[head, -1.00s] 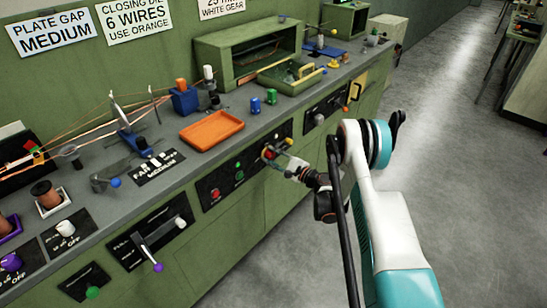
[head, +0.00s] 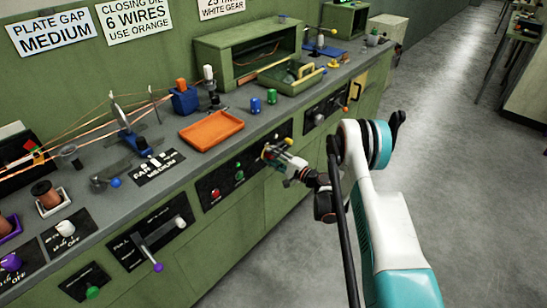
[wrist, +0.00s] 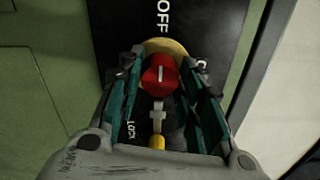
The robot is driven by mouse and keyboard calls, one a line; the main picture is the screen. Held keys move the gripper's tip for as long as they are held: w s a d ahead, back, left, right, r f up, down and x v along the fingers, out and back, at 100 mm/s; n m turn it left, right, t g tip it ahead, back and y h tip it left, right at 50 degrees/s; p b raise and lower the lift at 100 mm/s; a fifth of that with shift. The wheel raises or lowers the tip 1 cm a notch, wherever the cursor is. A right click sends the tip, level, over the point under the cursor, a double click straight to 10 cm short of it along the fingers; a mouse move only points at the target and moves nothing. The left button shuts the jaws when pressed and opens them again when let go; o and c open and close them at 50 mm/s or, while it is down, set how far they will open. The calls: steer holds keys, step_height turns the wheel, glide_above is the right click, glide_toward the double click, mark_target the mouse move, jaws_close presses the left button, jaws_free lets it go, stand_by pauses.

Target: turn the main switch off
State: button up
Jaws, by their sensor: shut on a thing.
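The main switch is a red knob (wrist: 159,75) with a white line on it, on a yellow round plate (wrist: 166,47). In the wrist view it sits between the two teal fingers of my gripper (wrist: 160,85), which is shut on it. The white line points along the picture's vertical, toward the word OFF on the black panel (wrist: 215,28). Below the knob are a grey cross-shaped piece and a yellow end (wrist: 157,142); I cannot tell what they are. In the head view my gripper (head: 274,155) is at the panel and mostly hides the knob.
A red button (head: 215,193) and a green button (head: 239,175) are left of the gripper on the same bench front. A lever with a purple end (head: 158,267) sticks out farther left. An orange tray (head: 211,142) lies on the benchtop.

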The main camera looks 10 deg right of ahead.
stand_by(0.3)
steer(key=o, duration=1.1)
steer(key=shift+c, duration=0.2)
steer(key=shift+r, duration=0.1)
